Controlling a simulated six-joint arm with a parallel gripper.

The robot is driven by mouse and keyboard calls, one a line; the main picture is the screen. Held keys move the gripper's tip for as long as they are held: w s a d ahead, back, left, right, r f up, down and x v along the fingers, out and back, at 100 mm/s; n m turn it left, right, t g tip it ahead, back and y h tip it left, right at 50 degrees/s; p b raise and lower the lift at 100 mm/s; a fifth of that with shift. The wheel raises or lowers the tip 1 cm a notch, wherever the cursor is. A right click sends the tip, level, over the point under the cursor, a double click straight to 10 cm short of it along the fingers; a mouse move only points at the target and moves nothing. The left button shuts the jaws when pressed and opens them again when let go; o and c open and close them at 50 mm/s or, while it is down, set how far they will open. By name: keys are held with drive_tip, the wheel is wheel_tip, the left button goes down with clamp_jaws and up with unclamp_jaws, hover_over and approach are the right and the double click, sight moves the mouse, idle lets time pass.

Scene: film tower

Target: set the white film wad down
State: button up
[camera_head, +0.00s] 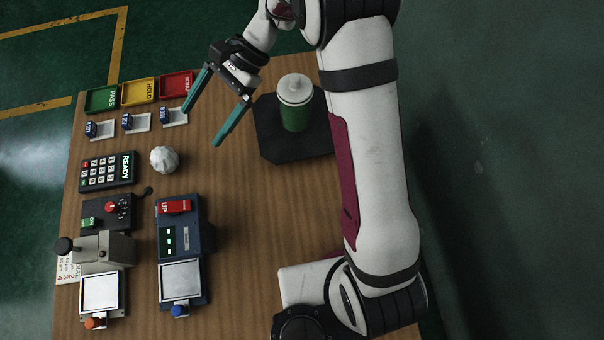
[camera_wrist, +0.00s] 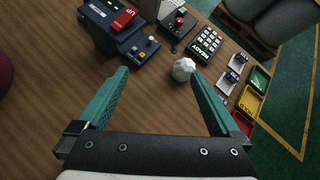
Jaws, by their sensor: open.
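The white film wad (camera_head: 164,159) is a crumpled ball resting on the wooden table, just right of the black keypad. It also shows in the wrist view (camera_wrist: 183,69), beyond and between my fingertips. My gripper (camera_head: 204,117) has two teal fingers spread wide apart with nothing between them. It is above the table, up and right of the wad in the head view, and apart from it.
The keypad (camera_head: 107,172) reads READY. Green (camera_head: 102,99), yellow (camera_head: 139,92) and red (camera_head: 176,84) trays line the far edge, with small white stands in front. A green bottle (camera_head: 295,104) stands on a black pad (camera_head: 268,133). Two devices (camera_head: 180,240) (camera_head: 103,255) occupy the near left; the table's middle is clear.

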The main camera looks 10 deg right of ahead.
drive_tip(key=s+d+r+n+t+h, duration=0.2)
drive_tip(key=s+d+r+n+h, duration=0.1)
drive_tip(key=s+d+r, duration=0.6)
drive_tip(key=s+d+f+n+t+h, duration=0.1)
drive_tip(key=s+d+h, duration=0.1)
drive_tip(key=s+d, duration=0.2)
drive_tip(key=s+d+f+t+h, duration=0.1)
drive_tip(key=s+d, duration=0.3)
drive_tip(key=s, duration=0.4)
drive_tip(key=shift+s+f+n+h, duration=0.25)
drive_tip(key=shift+f+n+h, duration=0.15)
drive_tip(key=shift+f+h, duration=0.25)
